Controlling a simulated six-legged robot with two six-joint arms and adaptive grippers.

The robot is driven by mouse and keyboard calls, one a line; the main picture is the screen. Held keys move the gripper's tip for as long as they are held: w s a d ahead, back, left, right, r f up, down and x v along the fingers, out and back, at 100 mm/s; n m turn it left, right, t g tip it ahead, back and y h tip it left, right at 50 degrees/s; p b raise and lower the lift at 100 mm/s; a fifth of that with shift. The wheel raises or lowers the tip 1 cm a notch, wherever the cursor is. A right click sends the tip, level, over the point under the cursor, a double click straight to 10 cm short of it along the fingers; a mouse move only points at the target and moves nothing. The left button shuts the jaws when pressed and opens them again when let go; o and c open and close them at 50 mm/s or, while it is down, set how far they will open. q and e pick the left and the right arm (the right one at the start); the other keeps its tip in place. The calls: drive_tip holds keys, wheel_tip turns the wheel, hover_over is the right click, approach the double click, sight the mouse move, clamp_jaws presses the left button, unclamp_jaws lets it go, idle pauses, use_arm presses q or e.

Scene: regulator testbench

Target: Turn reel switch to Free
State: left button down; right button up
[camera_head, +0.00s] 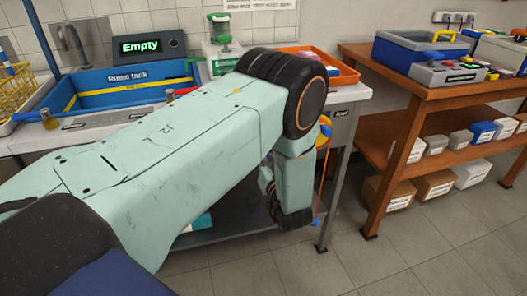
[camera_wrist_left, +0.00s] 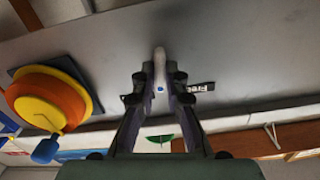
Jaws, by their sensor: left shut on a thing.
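In the left wrist view, my left gripper (camera_wrist_left: 160,78) is shut on a pale grey lever, the reel switch (camera_wrist_left: 160,60), which stands out from the grey side panel of the bench. A small dark label (camera_wrist_left: 201,87) with light marks is right of the fingers, too small to read. Another dark mark on the left is mostly covered by a finger. The orange and yellow hose reel (camera_wrist_left: 48,98) is on the same panel to the left. In the head view my left arm hides the switch, and the reel (camera_head: 325,130) shows only partly behind it. My right gripper is not in view.
The bench holds a blue rinse tank (camera_head: 130,87), an "Empty" display (camera_head: 148,46) and an orange tray (camera_head: 345,75). A wooden shelf table (camera_head: 430,95) with boxes stands on the right. Tiled floor (camera_head: 400,250) is clear in front of it.

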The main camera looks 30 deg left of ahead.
use_arm(q)
drive_tip(key=n+p, duration=0.2)
drive_tip(key=n, duration=0.8)
drive_tip(key=shift+n, duration=0.3)
idle(0.4)
drive_tip(key=c, duration=1.4)
unclamp_jaws()
drive_tip(key=shift+v, duration=3.8)
drive_tip(key=shift+w, duration=0.1)
